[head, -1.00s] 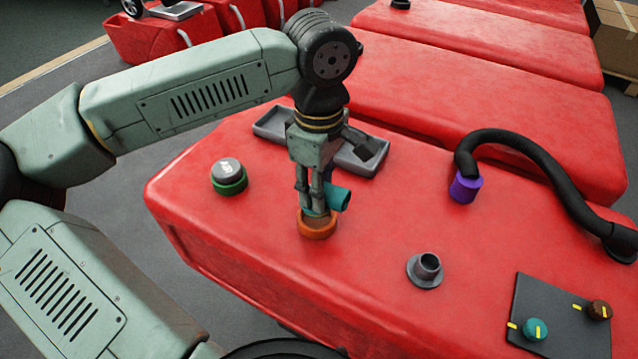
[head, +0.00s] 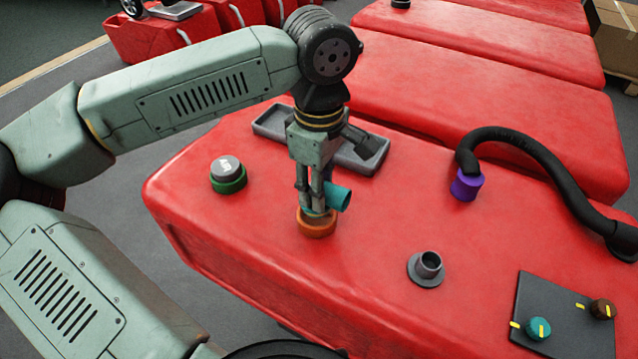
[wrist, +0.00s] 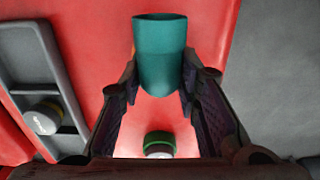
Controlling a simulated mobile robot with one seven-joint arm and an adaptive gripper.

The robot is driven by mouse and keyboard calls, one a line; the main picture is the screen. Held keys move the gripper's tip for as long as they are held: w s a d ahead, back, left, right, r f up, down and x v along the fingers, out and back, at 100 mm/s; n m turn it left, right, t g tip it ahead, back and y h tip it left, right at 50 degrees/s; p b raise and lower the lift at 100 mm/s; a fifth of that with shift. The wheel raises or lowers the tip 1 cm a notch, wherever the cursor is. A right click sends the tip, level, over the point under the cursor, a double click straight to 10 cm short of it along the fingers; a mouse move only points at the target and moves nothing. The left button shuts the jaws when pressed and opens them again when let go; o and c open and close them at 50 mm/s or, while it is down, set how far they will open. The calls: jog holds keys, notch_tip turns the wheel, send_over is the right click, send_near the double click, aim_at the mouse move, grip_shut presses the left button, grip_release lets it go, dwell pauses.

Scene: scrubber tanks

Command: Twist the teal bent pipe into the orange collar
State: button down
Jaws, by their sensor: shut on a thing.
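The teal bent pipe (head: 337,197) stands at the orange collar (head: 317,224) on top of the red tank, with its open end pointing right in the head view. My gripper (head: 317,207) points straight down over the collar, shut on the pipe. In the wrist view the pipe (wrist: 160,50) shows between the two fingers, its open end toward the top. The pipe's lower end is hidden by the fingers and the collar rim, so I cannot tell how deep it sits.
A grey cap on a green collar (head: 228,184) is to the left. A grey tray (head: 270,123) lies behind my gripper. A grey stub (head: 428,266), a black hose with a purple end (head: 467,185) and a knob panel (head: 545,320) are to the right.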

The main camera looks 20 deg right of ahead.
jog(key=shift+f+b, duration=1.3)
jog(key=shift+b, duration=0.55)
dwell(1.5)
jog(key=shift+m, duration=0.8)
jog(key=shift+b, duration=0.35)
jog(key=shift+m, duration=0.7)
jog(key=shift+m+b, duration=0.5)
jog(key=shift+m, duration=0.3)
jog(key=shift+a+m+b, duration=0.1)
jog(key=shift+m+b, duration=0.2)
jog(key=shift+m, duration=0.5)
